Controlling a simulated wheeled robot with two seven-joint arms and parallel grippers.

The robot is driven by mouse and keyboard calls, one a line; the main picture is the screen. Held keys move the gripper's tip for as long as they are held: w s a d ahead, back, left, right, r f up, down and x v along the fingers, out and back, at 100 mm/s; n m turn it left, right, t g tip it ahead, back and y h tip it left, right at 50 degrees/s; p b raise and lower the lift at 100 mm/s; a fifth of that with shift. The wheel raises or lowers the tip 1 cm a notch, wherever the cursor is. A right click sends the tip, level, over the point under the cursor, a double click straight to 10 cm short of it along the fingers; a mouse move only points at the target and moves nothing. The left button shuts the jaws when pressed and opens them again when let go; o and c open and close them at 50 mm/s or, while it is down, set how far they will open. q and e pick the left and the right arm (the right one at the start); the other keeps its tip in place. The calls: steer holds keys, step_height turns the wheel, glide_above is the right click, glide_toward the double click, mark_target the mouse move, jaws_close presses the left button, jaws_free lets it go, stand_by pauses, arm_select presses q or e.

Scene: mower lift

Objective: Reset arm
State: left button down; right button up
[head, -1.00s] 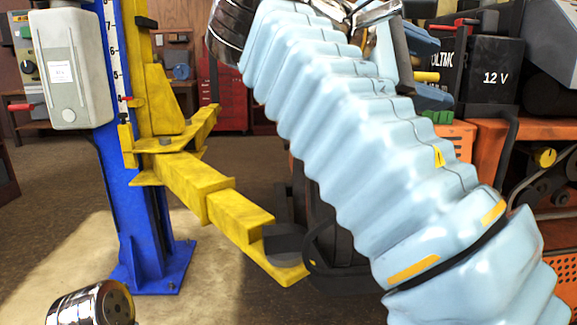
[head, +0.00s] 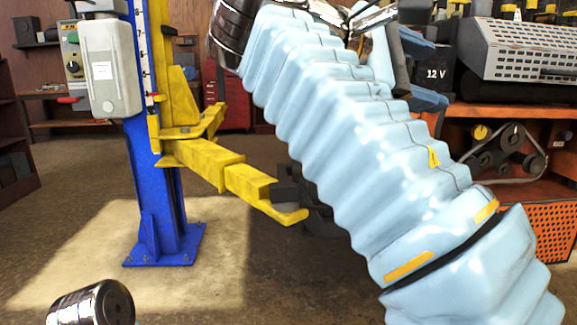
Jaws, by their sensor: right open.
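A yellow lift arm (head: 210,162) reaches from the blue lift post (head: 156,190) toward the right, low above the floor. My left gripper is not in view; only a chrome part of my left arm shows at the bottom left.
A grey control box (head: 110,70) hangs on the post. A black 12 V battery (head: 437,75) and an orange machine (head: 550,230) with belts and pulleys stand at the right. A red cabinet (head: 236,100) is at the back. The floor (head: 80,215) at the left is clear.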

steer(key=w+a+f+n+t+y, duration=0.1)
steer(key=w+a+f+n+y, duration=0.15)
steer(key=w+f, duration=0.8)
steer(key=w+a+f+n+t+y, duration=0.1)
steer(key=w+f+n, duration=0.2)
steer(key=w+f, duration=0.7)
steer(key=w+f+g+y, duration=0.1)
steer(key=w+f+y, duration=0.1)
steer(key=f, duration=1.1)
steer(key=w+f+g+y, duration=0.1)
steer(key=w+f+y, duration=0.15)
steer(key=f, duration=1.05)
steer(key=s+f+m+g+y, duration=0.25)
steer(key=s+f, duration=0.25)
steer(key=f, duration=0.7)
steer(key=s+f+m+g+y, duration=0.25)
steer(key=s+f, duration=0.25)
steer(key=f, duration=0.7)
steer(key=s+f+m+y, duration=0.1)
steer(key=s+f+m, duration=0.3)
steer(key=s, duration=0.3)
steer(key=s+a+f+m+y, duration=0.1)
steer(key=s+f+m, duration=0.3)
steer(key=s, duration=0.4)
steer(key=s+f+m+y, duration=0.3)
steer(key=s+f+m, duration=0.1)
steer(key=s, duration=0.4)
steer(key=shift+s+a+f+m+g, duration=0.15)
steer(key=shift+s+f+m+g, duration=0.2)
steer(key=shift+m, duration=0.4)
